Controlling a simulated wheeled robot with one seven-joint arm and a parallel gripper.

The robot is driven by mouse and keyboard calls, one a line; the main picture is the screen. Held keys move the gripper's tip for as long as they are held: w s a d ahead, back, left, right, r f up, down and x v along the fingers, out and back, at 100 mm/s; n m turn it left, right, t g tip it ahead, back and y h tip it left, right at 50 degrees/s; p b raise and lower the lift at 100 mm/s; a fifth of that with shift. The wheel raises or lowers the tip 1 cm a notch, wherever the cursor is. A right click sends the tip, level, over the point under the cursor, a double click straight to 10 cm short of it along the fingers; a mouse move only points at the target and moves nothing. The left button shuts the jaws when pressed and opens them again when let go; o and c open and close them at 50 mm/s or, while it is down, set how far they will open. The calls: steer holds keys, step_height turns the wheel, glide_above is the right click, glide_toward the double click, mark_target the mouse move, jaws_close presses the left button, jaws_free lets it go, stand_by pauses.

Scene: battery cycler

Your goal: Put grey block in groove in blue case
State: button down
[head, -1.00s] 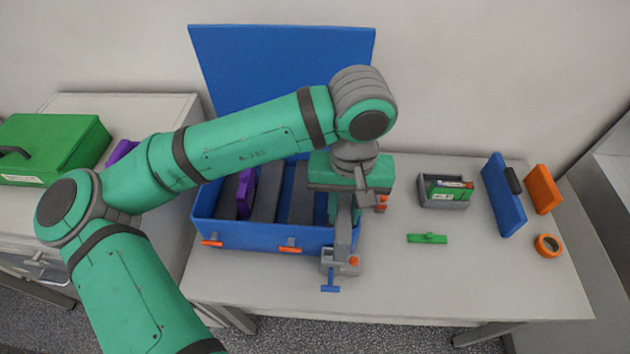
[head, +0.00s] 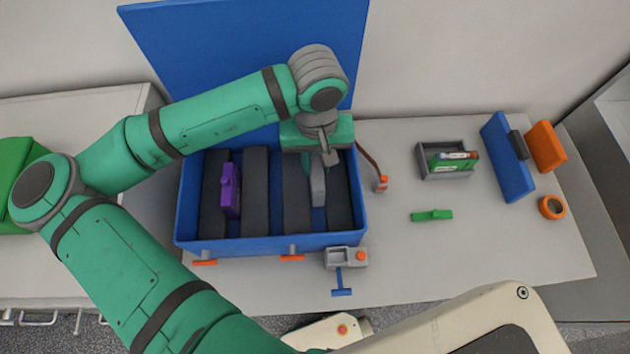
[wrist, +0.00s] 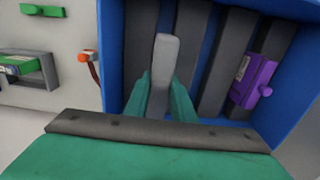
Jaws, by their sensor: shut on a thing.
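The blue case (head: 270,243) stands open on the table, its blue lid raised at the back. Inside it, dark grey ribs run front to back with grooves between them. My gripper (head: 316,172) is over the right part of the case, shut on the grey block (head: 318,189). In the wrist view the grey block (wrist: 163,70) stands between the green fingers (wrist: 160,95), over the groove between the two ribs nearest that side. I cannot tell how deep it sits. A purple block (head: 230,192) is in the left part of the case.
A small grey holder with a blue handle (head: 345,258) is at the case's front right corner. To the right are a grey tray (head: 445,173), a green piece (head: 432,216), a blue panel (head: 506,165), an orange block (head: 546,147) and an orange ring (head: 552,207).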

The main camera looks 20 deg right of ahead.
steer(key=shift+f, duration=3.95)
steer(key=shift+f, duration=0.1)
steer(key=c, duration=1.5)
jaws_free()
steer(key=shift+w, duration=0.1)
step_height(320, 180, up, 12)
steer(key=shift+r, duration=0.15)
